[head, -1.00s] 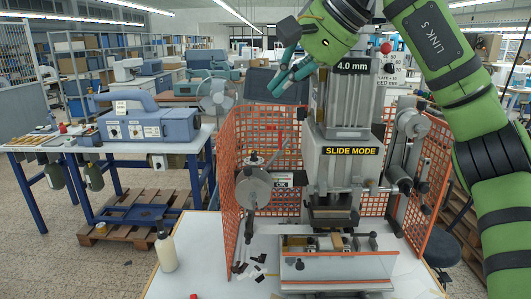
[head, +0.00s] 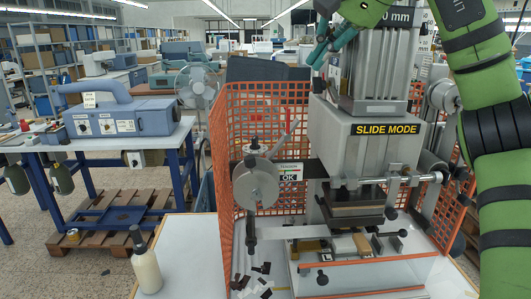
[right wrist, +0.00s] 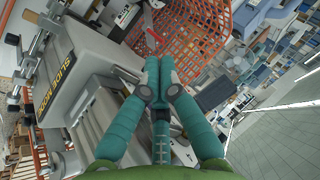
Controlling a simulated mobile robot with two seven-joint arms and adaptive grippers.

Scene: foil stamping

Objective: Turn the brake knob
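The foil stamping press (head: 360,140), with a yellow "SLIDE MODE" label, stands inside an orange mesh guard. My right gripper (head: 330,45) has teal fingers and is beside the upper left of the press column. In the right wrist view its fingertips (right wrist: 159,62) are together with nothing visible between them, above the press head (right wrist: 80,75). My left gripper is not in view.
The orange mesh guard (head: 275,107) rises behind and beside the press. A round grey disc (head: 258,182) sits on the left side. A cream bottle (head: 146,262) stands on the white table (head: 195,265). A blue machine (head: 115,118) is on another bench at left.

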